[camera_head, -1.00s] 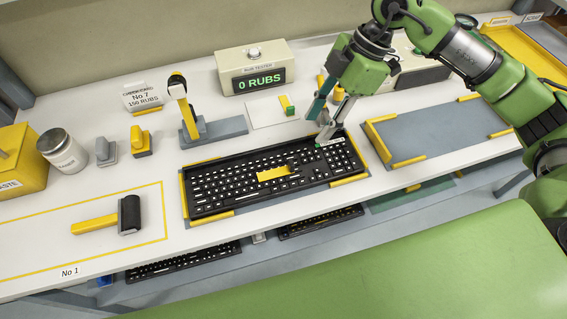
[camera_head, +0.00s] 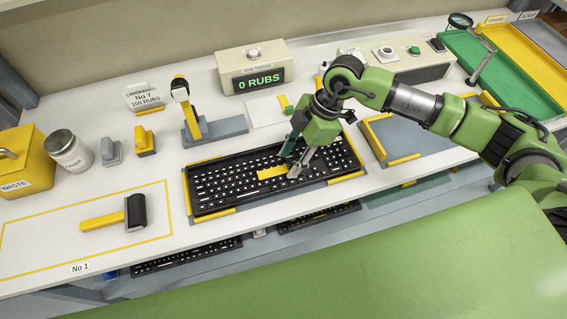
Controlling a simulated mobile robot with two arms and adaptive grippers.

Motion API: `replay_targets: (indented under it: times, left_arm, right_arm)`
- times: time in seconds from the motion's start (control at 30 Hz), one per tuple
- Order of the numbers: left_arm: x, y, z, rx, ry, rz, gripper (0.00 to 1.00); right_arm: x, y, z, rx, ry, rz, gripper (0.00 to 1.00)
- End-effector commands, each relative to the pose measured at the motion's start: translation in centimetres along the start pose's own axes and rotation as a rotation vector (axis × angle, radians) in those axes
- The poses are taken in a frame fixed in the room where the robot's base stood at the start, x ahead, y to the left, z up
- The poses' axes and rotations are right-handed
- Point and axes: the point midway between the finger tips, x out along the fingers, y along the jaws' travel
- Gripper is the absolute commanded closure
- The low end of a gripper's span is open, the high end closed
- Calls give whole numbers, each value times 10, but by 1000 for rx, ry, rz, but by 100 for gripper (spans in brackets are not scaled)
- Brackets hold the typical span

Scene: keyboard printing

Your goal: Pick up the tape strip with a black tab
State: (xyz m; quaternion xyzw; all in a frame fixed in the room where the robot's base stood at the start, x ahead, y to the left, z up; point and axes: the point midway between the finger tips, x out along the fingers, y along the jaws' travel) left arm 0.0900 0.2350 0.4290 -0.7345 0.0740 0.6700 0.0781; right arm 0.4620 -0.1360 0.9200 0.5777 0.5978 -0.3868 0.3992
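A yellow strip (camera_head: 271,173) lies across the keys near the middle of the black keyboard (camera_head: 222,186). I see no black tab on it; its right end is close to my fingers and may be partly hidden. My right gripper (camera_head: 288,167) points down over the keyboard at the right end of the strip. Its fingers look apart, with nothing seen between them; whether they touch the strip I cannot tell. My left gripper is not in view.
Left of the keyboard lie a black roller with a yellow handle (camera_head: 133,212), a jar (camera_head: 70,151) and a yellow waste bin (camera_head: 28,170). A grey stand (camera_head: 215,130) and a rub tester (camera_head: 252,68) are behind. An empty grey bay (camera_head: 420,135) is at right.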

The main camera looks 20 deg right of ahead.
Motion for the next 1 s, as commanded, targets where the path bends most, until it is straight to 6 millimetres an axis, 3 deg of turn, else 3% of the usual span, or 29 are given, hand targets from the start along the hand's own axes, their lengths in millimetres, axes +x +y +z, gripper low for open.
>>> replay_targets:
  times: [0.17,0.3,0.77,1.0]
  left_arm:
    - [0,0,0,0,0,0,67]
    - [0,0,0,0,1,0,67]
    - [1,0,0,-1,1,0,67]
    - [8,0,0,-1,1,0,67]
  right_arm:
    - [0,0,0,0,0,1,63]
    - [0,0,0,0,0,1,92]
    - [-4,1,-2,-1,2,2,92]
    - [-31,0,-13,-4,1,5,96]
